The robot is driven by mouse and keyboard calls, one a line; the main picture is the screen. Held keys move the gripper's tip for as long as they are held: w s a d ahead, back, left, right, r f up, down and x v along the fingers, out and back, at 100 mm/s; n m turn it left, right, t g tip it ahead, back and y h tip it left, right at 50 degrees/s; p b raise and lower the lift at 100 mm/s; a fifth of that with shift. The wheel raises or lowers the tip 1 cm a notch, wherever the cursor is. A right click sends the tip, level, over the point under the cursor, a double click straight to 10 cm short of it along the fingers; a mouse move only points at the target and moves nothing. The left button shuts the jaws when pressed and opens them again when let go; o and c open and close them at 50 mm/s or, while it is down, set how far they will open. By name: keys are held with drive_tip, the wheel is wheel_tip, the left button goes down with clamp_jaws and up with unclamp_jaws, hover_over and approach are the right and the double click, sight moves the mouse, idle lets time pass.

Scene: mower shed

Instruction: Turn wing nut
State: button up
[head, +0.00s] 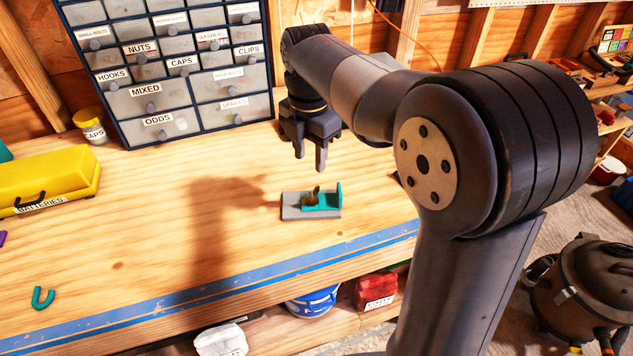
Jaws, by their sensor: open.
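A small fixture (296,212) with a grey base and a teal bracket (330,200) sits on the wooden workbench, right of the middle. A small brass-coloured wing nut (312,197) stands at the bracket; its exact shape is too small to tell. My gripper (310,166) points down above and just behind the fixture, apart from it. Its jaws are open with nothing between them. My arm reaches in from the right and hides part of the bench's right side.
The bench (150,240) is clear left of the fixture.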

sight(311, 192)
wheel_tip(311, 192, down, 11)
drive_tip(key=shift+r, duration=0.1)
idle(0.4)
clamp_jaws()
idle(0.4)
